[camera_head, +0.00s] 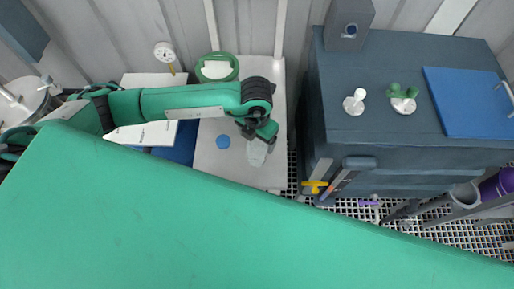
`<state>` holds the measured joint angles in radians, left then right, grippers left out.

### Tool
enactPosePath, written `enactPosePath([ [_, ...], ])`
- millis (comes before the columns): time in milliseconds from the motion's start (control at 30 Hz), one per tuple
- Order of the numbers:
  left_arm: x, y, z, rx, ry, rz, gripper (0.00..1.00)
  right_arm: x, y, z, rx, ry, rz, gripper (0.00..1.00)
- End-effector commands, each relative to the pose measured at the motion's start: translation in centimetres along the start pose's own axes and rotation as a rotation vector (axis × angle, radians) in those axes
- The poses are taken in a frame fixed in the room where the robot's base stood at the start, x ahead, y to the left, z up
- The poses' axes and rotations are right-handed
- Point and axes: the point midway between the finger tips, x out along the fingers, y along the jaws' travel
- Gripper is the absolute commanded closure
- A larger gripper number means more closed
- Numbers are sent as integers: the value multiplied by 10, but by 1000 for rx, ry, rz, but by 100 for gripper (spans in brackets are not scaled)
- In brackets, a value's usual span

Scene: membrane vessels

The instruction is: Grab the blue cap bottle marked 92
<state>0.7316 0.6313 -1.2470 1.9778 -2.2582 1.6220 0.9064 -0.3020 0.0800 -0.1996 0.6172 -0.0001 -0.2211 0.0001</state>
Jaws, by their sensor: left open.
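A round blue shape (223,141), like a cap seen from above, is on the light grey bench top (212,165). No number can be read on it, and I cannot tell whether a bottle is under it. My left gripper (261,140) is to the right of the blue shape, apart from it, pointing down over the bench. A pale, whitish object (256,154) shows just below the left gripper. It is partly hidden, and I cannot tell whether the fingers touch it. My left gripper is open. My right gripper is not in view.
A green ring-shaped object (217,58) is at the bench's back. A dark blue-grey cabinet (385,125) stands right, with a blue panel (468,102) and small white and green fittings. A dial gauge (165,52) is at the back left. My green body covers the lower view.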

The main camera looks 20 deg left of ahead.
Motion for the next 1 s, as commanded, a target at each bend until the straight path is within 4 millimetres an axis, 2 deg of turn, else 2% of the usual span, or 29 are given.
enactPosePath([
  [33, 2, -1, -2, 0, 3, 0, 18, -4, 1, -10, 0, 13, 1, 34],
  [167, 16, -4, -6, 0, 5, -1, 18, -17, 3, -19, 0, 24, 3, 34],
  [400, 47, -6, -7, -1, 3, 0, 18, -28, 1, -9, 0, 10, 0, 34],
  [667, 51, -6, -7, 0, 1, -2, 18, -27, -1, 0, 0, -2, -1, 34],
  [900, 51, -6, -7, 0, 1, -1, 63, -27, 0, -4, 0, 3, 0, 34],
  [933, 51, -6, -7, 0, 1, -2, 66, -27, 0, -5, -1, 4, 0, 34],
  [1000, 50, -6, -6, 0, 1, -2, 66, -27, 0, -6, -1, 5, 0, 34],
])
